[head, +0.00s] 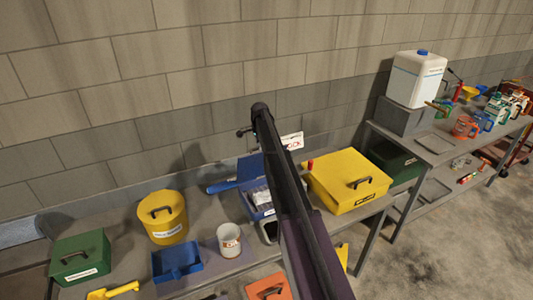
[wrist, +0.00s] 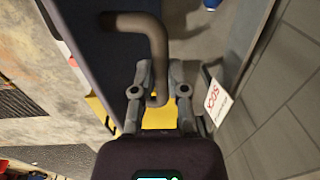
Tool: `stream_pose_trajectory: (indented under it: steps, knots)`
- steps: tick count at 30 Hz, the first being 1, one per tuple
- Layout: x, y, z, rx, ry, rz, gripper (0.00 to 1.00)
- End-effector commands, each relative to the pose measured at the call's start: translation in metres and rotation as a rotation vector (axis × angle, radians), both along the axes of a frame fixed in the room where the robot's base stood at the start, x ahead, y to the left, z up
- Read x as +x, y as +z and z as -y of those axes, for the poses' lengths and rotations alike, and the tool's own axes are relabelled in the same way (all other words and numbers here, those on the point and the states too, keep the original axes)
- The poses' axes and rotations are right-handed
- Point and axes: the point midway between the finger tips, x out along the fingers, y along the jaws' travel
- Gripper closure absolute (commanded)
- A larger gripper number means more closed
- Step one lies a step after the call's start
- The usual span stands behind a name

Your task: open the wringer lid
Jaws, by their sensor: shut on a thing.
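A blue box (head: 263,212) stands on the bench behind my dark arm, with pale contents showing inside. Its blue lid (head: 250,168) stands raised at the back, partly hidden by the arm. In the wrist view, a dark bent handle (wrist: 150,28) runs from a dark blue panel (wrist: 90,42), which looks like this lid, down between my fingers. My gripper (wrist: 160,80) is shut on the handle's near end. In the head view the arm hides most of the gripper.
A yellow box (head: 345,182) with a handle stands close on the right. A yellow round bin (head: 168,222), a blue tray (head: 178,264) and a white can (head: 229,241) are on the left. A sign (head: 292,141) is on the wall behind.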

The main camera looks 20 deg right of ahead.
Motion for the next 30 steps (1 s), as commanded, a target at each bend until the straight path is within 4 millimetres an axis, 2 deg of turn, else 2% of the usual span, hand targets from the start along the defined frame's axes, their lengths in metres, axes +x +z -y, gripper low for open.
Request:
stream_pose_trajectory:
  steps: [1, 3, 15, 21, 30]
  knots:
    - [0.014, -0.001, -0.002, 0.001, 0.003, 0.001, 1.0]
    - [0.026, -0.002, -0.003, 0.001, 0.003, 0.0, 1.0]
    - [0.085, -0.017, -0.01, 0.0, 0.001, -0.002, 1.0]
    - [0.1, -0.024, -0.012, 0.0, 0.001, -0.002, 1.0]
    - [0.11, -0.026, -0.013, -0.001, 0.001, 0.003, 1.0]
